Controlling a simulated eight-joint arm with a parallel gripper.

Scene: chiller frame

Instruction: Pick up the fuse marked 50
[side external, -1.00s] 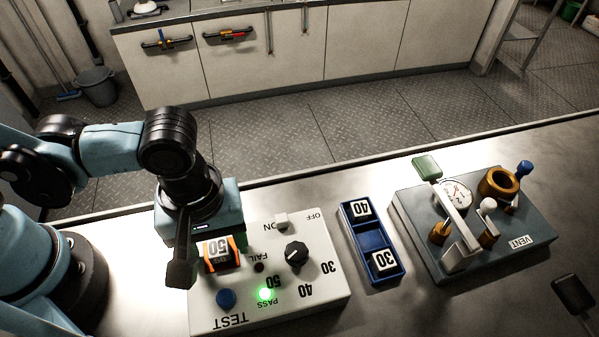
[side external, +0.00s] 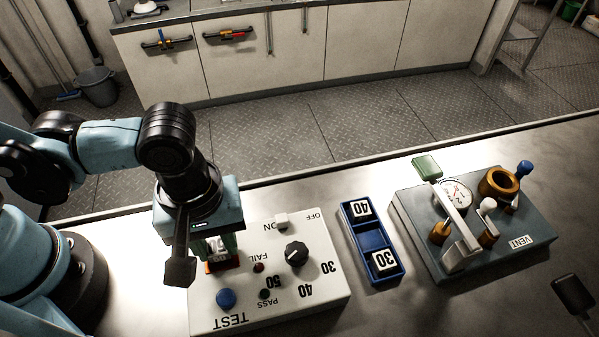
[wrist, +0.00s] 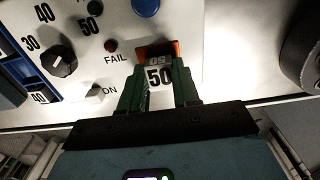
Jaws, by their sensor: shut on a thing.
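The fuse marked 50 (wrist: 159,78) is a white-faced block between the green fingers of my gripper (wrist: 158,88) in the wrist view. My gripper is shut on it. In the side external view my gripper (side external: 218,250) is over the left part of the white test box, and the fuse (side external: 217,245) is mostly hidden behind the fingers. I cannot tell how far the fuse stands out of the socket.
The white test box (side external: 322,290) carries a black knob (side external: 296,254), a blue TEST button (side external: 226,298), a switch and dark PASS and FAIL lamps. A blue tray (side external: 372,241) holds fuses marked 40 and 30. A grey gauge block (side external: 420,232) with levers stands at right.

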